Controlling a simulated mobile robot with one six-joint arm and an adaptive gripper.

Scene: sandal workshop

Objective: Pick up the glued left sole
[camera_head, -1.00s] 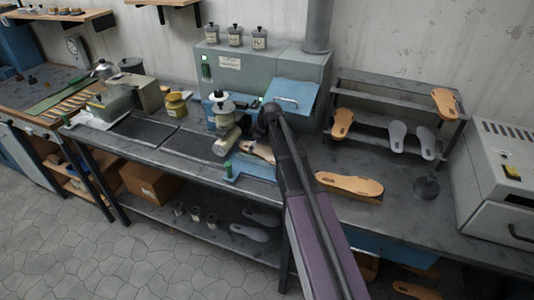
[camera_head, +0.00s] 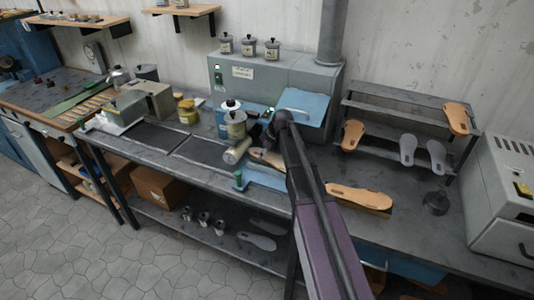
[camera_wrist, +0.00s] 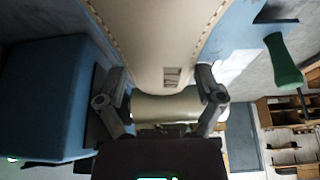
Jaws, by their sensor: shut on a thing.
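The glued left sole (camera_wrist: 160,40) is pale beige, with a stitched-looking edge and a small dark rectangular mark near its near end. In the wrist view it runs from the top edge down between the two fingers of my gripper (camera_wrist: 163,95), which is shut on that end. The sole's far end is cut off by the picture edge. In the head view a pale tan piece of it (camera_head: 267,158) shows beside my dark arm joint, above the blue mat (camera_head: 266,180). The fingers themselves are too small to make out there.
A green-handled tool (camera_wrist: 285,62) is right of the sole. A grey machine (camera_head: 262,80) with a blue hood (camera_head: 303,105) stands behind. An orange-tan sole (camera_head: 359,197) lies right of my arm. A rack (camera_head: 400,118) holds several soles. The floor in front is free.

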